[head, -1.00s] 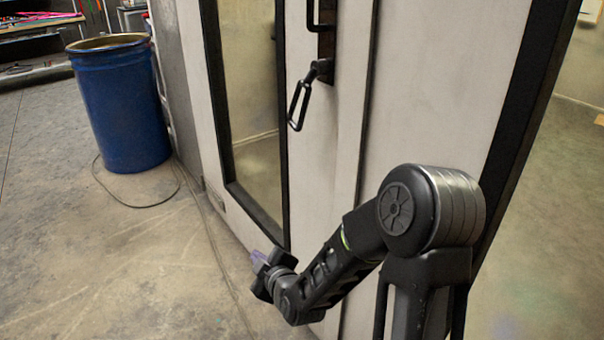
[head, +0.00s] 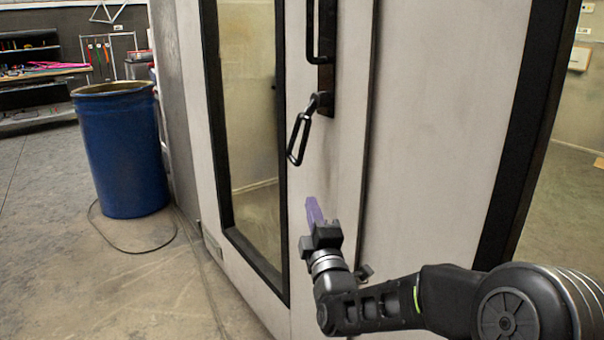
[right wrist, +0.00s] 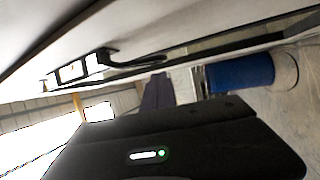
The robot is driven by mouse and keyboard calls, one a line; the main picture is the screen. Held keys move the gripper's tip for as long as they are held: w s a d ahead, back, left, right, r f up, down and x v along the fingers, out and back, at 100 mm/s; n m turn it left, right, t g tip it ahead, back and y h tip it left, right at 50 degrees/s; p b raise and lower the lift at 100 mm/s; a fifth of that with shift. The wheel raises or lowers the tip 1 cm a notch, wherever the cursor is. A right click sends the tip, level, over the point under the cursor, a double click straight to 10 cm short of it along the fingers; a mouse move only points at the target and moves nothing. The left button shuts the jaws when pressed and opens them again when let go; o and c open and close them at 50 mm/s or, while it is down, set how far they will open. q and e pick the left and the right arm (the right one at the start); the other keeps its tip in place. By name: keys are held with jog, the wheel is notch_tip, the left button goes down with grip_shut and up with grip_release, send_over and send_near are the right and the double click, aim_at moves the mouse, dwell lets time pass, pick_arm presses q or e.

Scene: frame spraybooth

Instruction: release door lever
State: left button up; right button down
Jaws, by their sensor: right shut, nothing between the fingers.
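The black door lever (head: 298,138) is a looped bar on the pale booth door (head: 345,150). It hangs from its pivot, slanting down and a little left. My right gripper (head: 314,208) is below the lever, apart from it, with its purple fingers pointing up and shut with nothing between them. In the right wrist view the purple fingers (right wrist: 157,92) show below the door's black hardware (right wrist: 135,62). My left gripper is not in view.
A fixed black pull handle (head: 311,35) is above the lever. The door has a tall black-framed window (head: 250,110). A blue drum (head: 122,155) stands on the floor at left, with a cable around it.

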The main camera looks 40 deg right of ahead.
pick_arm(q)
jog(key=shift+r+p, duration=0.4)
pick_arm(e)
jog(key=x, duration=1.2)
jog(key=shift+w, duration=0.2)
jog(key=shift+d, duration=0.15)
